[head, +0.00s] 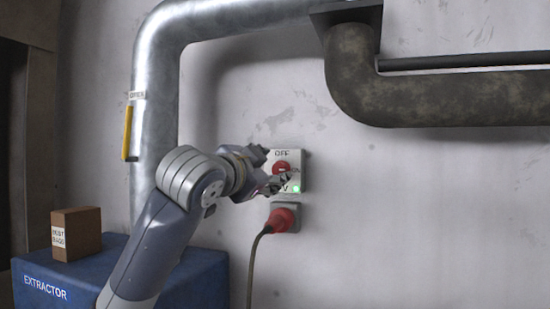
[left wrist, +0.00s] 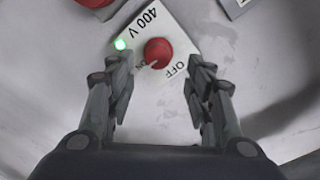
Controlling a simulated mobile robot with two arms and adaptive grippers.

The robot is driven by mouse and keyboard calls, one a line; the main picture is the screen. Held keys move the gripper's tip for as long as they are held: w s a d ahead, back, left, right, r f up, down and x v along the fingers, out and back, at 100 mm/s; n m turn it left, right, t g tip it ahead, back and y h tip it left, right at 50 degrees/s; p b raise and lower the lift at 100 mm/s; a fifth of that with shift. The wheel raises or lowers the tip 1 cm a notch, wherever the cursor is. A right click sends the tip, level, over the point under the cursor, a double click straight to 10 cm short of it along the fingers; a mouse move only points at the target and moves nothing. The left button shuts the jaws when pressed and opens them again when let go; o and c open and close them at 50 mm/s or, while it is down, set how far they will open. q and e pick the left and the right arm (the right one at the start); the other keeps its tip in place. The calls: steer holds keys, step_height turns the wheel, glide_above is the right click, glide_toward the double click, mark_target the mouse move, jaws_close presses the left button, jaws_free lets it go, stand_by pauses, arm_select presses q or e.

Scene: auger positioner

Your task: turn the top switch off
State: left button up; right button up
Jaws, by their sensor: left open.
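The switch is a red round knob (head: 281,168) on a pale wall box (head: 298,158) marked OFF at the top, with a lit green lamp (head: 296,189) low on the box. In the left wrist view the red knob (left wrist: 158,53) shows between my fingers, with "400 V", "OFF" and the green lamp (left wrist: 120,44) around it. My left gripper (head: 277,168) is open in front of the box, its fingers on either side of the knob and apart from it in the wrist view. The right gripper is not in view.
A red plug (head: 281,219) with a dark cable sits in a socket just below the box. A blue extractor box (head: 60,285) carries a brown carton (head: 77,233) at the lower left. Pipes run above. The wall to the right is clear.

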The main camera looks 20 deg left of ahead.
mark_target(278, 170)
arm_select(q)
steer(key=w, duration=0.1)
steer(key=w+p, duration=0.1)
steer(key=w, duration=0.1)
steer(key=shift+w+d+f, duration=0.1)
steer(key=shift+w+d, duration=0.1)
steer(key=shift+w, duration=0.1)
steer(key=shift+w+f+p, duration=0.1)
steer(key=shift+w+p, duration=0.2)
steer(key=shift+w, duration=0.3)
steer(key=shift+s, duration=0.1)
steer(key=shift+c, duration=0.6)
steer(key=c, duration=0.9)
steer(key=shift+c, duration=0.3)
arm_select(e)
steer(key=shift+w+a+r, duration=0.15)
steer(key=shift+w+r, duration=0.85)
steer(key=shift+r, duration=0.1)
